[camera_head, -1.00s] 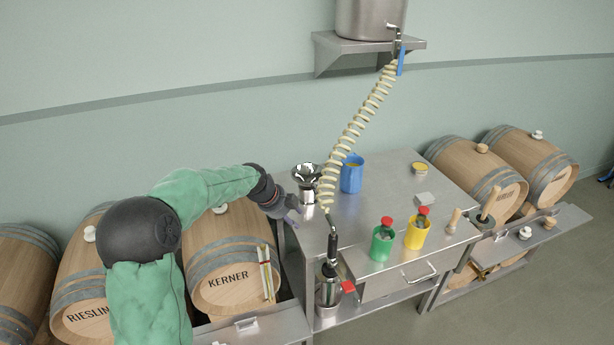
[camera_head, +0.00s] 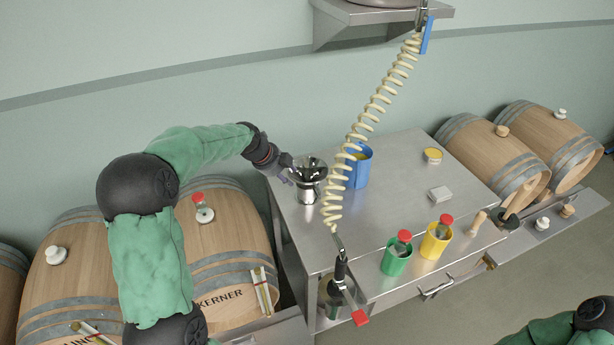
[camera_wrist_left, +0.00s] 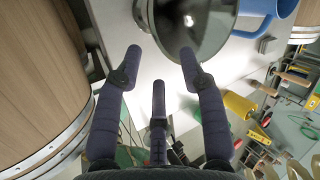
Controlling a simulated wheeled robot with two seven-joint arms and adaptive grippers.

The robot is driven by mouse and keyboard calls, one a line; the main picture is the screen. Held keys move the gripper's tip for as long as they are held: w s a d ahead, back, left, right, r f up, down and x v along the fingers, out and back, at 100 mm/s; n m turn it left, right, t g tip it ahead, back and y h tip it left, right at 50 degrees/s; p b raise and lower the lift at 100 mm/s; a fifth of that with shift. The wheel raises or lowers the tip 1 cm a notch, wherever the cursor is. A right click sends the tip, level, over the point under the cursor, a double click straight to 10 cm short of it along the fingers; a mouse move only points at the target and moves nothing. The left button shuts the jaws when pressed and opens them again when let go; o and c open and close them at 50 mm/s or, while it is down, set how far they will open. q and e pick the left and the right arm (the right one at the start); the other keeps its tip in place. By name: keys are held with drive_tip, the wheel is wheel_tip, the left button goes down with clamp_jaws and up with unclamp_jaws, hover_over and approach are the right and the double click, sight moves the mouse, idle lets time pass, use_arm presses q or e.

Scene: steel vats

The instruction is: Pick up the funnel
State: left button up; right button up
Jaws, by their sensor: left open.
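The funnel (camera_head: 311,165) is a shiny steel cone, wide mouth up, in a steel holder or vessel (camera_head: 307,193) at the left back of the steel table. In the left wrist view the funnel (camera_wrist_left: 207,28) fills the top centre, its rim just beyond the fingertips. My left gripper (camera_head: 287,172) is left of the funnel, at about rim height in the picture. Its dark fingers (camera_wrist_left: 160,54) are spread, with nothing between them. Contact with the rim cannot be told. My right gripper is out of view; only part of my right arm shows at bottom right.
A blue jug (camera_head: 357,168) stands right of the funnel. A coiled hose (camera_head: 369,115) hangs close in front, ending in a nozzle (camera_head: 340,272). Green (camera_head: 397,258) and yellow (camera_head: 435,243) cups stand at the front edge. Barrels (camera_head: 225,250) flank the table. The table's middle is clear.

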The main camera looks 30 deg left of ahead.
sight(309, 186)
use_arm(q)
drive_tip(key=x, duration=0.8)
drive_tip(key=shift+w+a+r+b, duration=0.1)
drive_tip(key=shift+w+a+b, duration=0.15)
drive_tip(key=shift+b, duration=0.1)
clamp_jaws()
